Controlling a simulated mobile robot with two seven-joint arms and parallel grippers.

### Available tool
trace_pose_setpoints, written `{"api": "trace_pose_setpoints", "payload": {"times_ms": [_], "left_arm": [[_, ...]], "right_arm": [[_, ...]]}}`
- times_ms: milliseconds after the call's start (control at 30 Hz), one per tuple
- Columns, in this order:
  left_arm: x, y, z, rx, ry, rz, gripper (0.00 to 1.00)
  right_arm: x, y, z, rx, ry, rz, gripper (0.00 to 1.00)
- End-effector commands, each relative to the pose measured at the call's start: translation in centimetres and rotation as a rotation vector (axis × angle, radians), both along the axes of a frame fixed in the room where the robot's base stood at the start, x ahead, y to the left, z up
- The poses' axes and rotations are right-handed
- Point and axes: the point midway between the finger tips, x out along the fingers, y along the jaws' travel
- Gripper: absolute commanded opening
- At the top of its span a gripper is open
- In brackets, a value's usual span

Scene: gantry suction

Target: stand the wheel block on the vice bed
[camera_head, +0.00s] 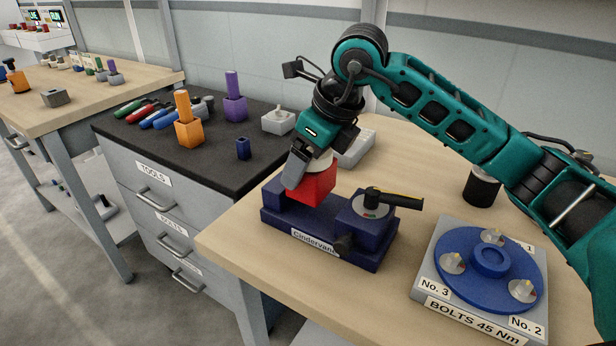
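A red block (316,188), which I take to be the wheel block, is upright at the dark blue vice (312,218), between its left jaw and its right part with the black lever. A pale round part shows at the block's top. My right gripper (298,170) comes down over the block from above, with one grey finger against its left side. The other finger is hidden, but the gripper looks shut on the block. The block's underside is hard to see, so I cannot tell whether it rests on the vice bed. My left gripper is not in view.
A grey plate (428,290) with a blue wheel-shaped disc (458,238) and a bolts label stands right of the vice. A black cylinder (482,188) is behind it. A dark-topped tool cabinet (214,158) with hand tools and coloured blocks adjoins at left. Bare wood lies in front of the vice.

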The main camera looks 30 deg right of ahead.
Motion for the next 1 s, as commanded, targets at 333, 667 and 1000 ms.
{"api": "trace_pose_setpoints", "payload": {"times_ms": [333,667,1000], "left_arm": [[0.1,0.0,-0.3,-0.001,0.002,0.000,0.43],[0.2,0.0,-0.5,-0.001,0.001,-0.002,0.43],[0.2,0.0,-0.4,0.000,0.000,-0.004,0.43]], "right_arm": [[0.0,0.0,-2.9,0.002,-0.006,0.001,0.09],[0.0,0.0,-3.4,0.000,0.001,0.000,0.83],[0.0,0.0,-3.4,0.000,0.002,0.000,1.00]]}}
